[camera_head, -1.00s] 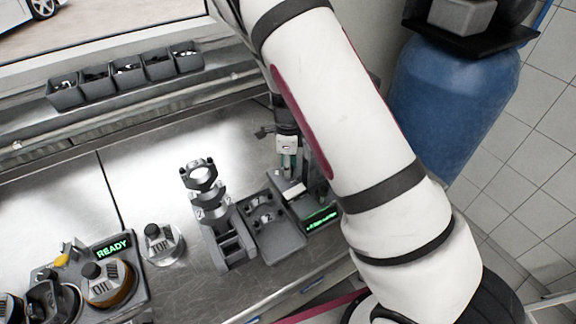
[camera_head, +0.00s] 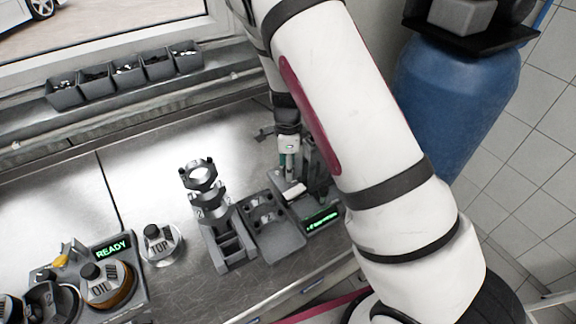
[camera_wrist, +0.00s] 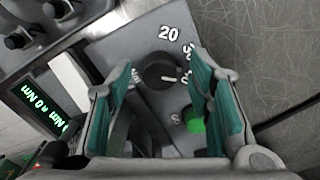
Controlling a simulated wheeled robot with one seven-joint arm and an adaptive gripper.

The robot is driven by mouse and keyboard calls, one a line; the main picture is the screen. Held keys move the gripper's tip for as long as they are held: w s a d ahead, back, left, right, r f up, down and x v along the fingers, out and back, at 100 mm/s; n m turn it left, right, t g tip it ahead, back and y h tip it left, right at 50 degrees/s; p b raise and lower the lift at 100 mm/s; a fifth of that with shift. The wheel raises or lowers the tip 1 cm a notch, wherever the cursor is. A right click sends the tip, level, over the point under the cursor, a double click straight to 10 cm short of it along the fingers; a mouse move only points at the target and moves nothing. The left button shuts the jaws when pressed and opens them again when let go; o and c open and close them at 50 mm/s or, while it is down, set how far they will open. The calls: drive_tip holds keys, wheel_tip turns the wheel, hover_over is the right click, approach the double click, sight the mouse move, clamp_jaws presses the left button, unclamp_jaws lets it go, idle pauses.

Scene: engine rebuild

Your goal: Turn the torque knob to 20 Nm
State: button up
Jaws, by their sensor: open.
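The torque knob (camera_wrist: 158,71) is a dark round knob on a grey panel in the wrist view. Its white mark points right, towards a partly hidden marking, while the printed 20 (camera_wrist: 168,34) is above it. My gripper (camera_wrist: 161,62) is open, with one teal-padded finger on each side of the knob; I cannot tell if either touches it. A lit green display (camera_wrist: 42,98) at left seems to read 0 Nm. In the head view my gripper (camera_head: 289,165) points down at the device, and the knob is hidden. The display also shows there (camera_head: 322,217).
A green button or light (camera_wrist: 195,122) sits below the knob. In the head view, a grey tray (camera_head: 280,243) and a stand with metal rings (camera_head: 228,242) are left of the device. A TOP-marked piece (camera_head: 160,245) and a READY station (camera_head: 110,248) are farther left.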

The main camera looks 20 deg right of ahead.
wheel_tip(320, 180, up, 12)
idle(0.5)
drive_tip(key=shift+w+f, duration=0.1)
drive_tip(key=shift+w, duration=0.05)
